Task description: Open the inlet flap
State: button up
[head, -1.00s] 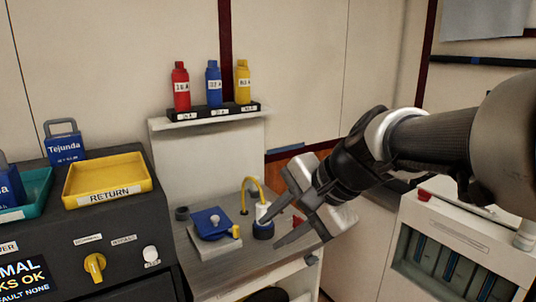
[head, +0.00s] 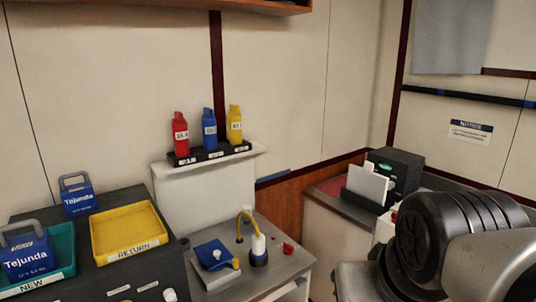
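A blue square flap (head: 215,254) with a pale knob on top lies shut on a light base, on the grey counter (head: 281,269). I take it to be the inlet flap. A small yellow piece (head: 236,264) sits at its right edge. My arm fills the lower right corner, well to the right of the flap. My gripper is out of the frame.
Red, blue and yellow bottles (head: 208,135) stand in a black rack on a shelf above the counter. A red knob (head: 289,248) is at the counter's right. A dark console with a yellow RETURN tray (head: 125,228) and blue Tejunda packs (head: 77,195) is left.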

aim_at(212, 253)
jog(key=i+j+u, duration=0.1)
jog(key=i+u, duration=0.15)
jog(key=u, duration=0.15)
jog(key=i+u, duration=0.25)
jog(key=u, duration=0.15)
jog(key=i+u, duration=0.25)
jog(key=u, duration=0.15)
